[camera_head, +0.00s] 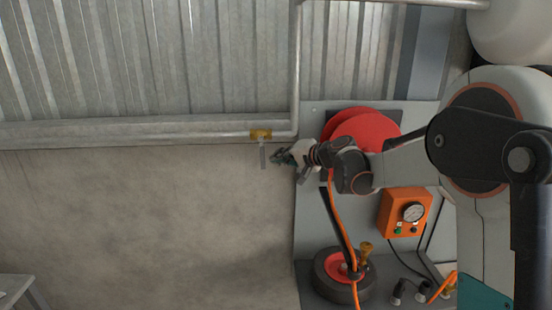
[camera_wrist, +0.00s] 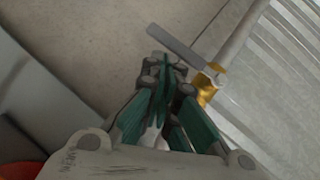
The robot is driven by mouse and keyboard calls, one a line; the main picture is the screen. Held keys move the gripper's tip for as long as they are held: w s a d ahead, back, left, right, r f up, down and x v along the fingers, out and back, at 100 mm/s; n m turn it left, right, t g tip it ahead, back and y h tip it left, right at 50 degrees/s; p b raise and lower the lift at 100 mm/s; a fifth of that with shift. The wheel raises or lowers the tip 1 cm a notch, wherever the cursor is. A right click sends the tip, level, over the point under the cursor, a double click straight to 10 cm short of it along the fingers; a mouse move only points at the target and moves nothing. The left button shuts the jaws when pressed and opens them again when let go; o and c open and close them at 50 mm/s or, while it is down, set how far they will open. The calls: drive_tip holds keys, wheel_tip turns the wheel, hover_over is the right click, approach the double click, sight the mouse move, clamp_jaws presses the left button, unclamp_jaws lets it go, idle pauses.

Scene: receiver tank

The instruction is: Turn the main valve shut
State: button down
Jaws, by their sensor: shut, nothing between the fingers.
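The main valve (camera_head: 261,134) is a small brass body on the horizontal pipe along the wall. Its grey lever handle (camera_head: 263,156) hangs straight down from it, across the pipe's line. My gripper (camera_head: 275,157) is just right of the lever, with its fingers pointing left towards it; a small gap seems to lie between them. In the wrist view the fingertips (camera_wrist: 166,62) are together and empty. The grey lever (camera_wrist: 184,47) lies just beyond them, and the brass valve body (camera_wrist: 206,84) is to their right. Whether a fingertip touches the lever I cannot tell.
The pipe (camera_head: 160,134) runs along the wall and turns upward right of the valve. A red reel (camera_head: 362,130) on a grey panel is behind my arm. An orange gauge box (camera_head: 405,212) and a wheel (camera_head: 345,275) are lower down. The wall left of the lever is clear.

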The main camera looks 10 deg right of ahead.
drive_tip(key=v, duration=0.9)
drive_tip(key=s+f+y+b, duration=0.1)
drive_tip(key=s+f+b, duration=0.15)
drive_tip(key=f, duration=0.25)
drive_tip(key=w+a+m+t+y+p, duration=0.1)
drive_tip(key=w+a+m+t+y, duration=0.1)
drive_tip(key=w+a, duration=0.4)
drive_tip(key=w+m, duration=0.1)
drive_tip(key=w, duration=0.3)
drive_tip(key=shift+w+p, duration=0.25)
drive_tip(key=shift+p, duration=0.05)
drive_tip(key=shift+s+a+f+b, duration=0.1)
drive_tip(key=shift+a+b, duration=0.3)
drive_tip(key=shift+a, duration=0.15)
